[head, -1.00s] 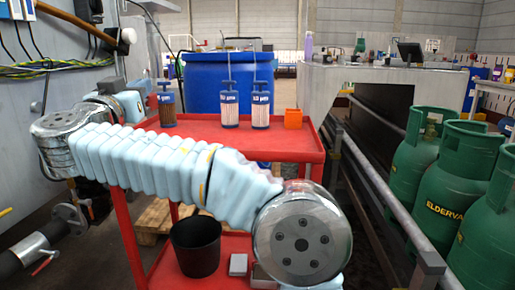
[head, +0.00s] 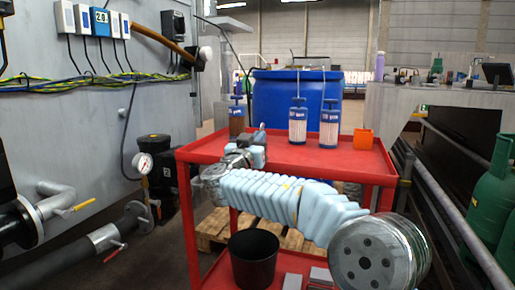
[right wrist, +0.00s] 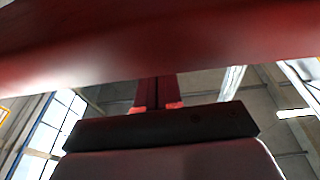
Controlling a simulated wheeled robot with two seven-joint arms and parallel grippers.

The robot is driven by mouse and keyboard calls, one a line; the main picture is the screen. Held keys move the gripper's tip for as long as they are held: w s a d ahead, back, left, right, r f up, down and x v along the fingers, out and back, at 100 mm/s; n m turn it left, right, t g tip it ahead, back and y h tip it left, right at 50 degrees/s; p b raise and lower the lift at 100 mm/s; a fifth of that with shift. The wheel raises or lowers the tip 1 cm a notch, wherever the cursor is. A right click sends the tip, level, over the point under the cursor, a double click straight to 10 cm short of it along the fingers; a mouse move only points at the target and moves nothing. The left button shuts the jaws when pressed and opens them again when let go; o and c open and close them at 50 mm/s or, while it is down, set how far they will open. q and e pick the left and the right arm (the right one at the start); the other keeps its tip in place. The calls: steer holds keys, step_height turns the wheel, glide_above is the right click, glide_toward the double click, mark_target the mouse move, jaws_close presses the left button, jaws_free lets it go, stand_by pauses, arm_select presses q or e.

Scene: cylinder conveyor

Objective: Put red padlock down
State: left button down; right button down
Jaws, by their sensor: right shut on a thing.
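My right arm reaches in from the lower right in the head view, and my right gripper (head: 261,132) is small at its far end, by the left front part of the red trolley's top tray (head: 320,160). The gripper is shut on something. The red padlock cannot be made out clearly in the head view. In the right wrist view the dark gripper body (right wrist: 160,127) shows with narrow reddish parts (right wrist: 156,97) above it, under a broad blurred red band (right wrist: 150,45). I cannot tell padlock from trolley there. My left gripper is out of view.
A black bin (head: 254,262) is on the lower shelf. Pipes with valves (head: 60,215) are at left, a rail (head: 455,190) and green gas bottles (head: 490,195) at right. The tray's middle front is bare.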

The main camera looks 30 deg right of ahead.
steer(key=shift+a+f, duration=0.1)
steer(key=shift+f, duration=0.85)
steer(key=shift+f+b, duration=0.2)
steer(key=shift+b, duration=0.2)
steer(key=c, duration=1.3)
jaws_free()
steer(key=shift+r, duration=0.1)
